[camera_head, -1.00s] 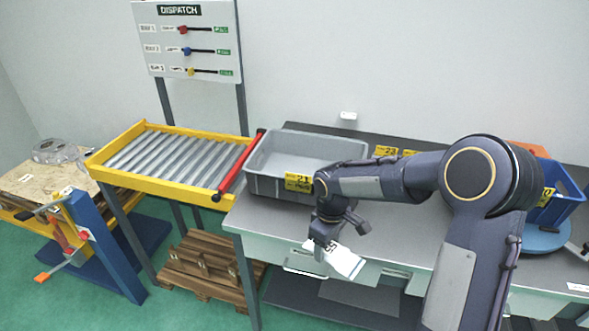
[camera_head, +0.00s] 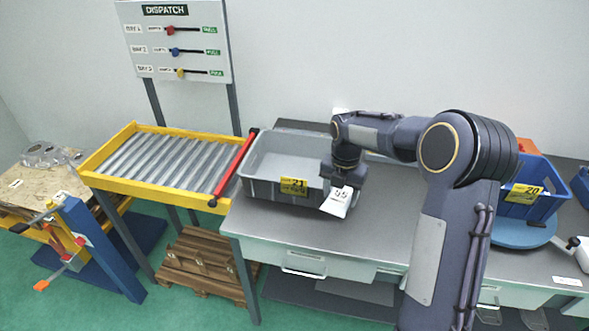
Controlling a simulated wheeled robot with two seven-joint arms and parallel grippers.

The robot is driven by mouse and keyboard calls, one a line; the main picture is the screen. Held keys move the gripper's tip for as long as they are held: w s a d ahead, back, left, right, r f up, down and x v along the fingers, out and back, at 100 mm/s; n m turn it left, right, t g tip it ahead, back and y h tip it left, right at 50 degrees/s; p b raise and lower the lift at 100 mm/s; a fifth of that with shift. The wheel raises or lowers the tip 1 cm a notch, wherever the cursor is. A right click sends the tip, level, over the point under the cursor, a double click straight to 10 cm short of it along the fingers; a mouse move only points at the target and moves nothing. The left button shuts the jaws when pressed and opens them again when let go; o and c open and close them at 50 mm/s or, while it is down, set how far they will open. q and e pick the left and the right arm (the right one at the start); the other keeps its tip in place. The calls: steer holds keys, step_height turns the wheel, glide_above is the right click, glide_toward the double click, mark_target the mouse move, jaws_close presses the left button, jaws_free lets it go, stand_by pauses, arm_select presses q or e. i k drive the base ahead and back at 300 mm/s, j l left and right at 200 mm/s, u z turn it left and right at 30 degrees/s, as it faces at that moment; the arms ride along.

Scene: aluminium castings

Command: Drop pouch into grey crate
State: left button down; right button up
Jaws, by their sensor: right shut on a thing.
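A white pouch (camera_head: 337,204) with dark print hangs from my right gripper (camera_head: 343,186), which is shut on it. The pouch is at the front right corner of the grey crate (camera_head: 262,187), over or just in front of its rim; I cannot tell its exact height. The grey crate stands on the left part of the workbench and carries a yellow label with 21. My right wrist hides the crate's right end. The inside that shows looks empty. My left gripper is not in view.
A roller conveyor (camera_head: 160,163) with a yellow frame and a red bar (camera_head: 235,168) adjoins the bench's left end. A blue crate (camera_head: 537,205) labelled 20 stands on a round blue turntable (camera_head: 520,233) at right. The bench top (camera_head: 385,205) between is clear.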

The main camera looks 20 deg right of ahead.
mark_target(308, 174)
steer(key=i, duration=0.9)
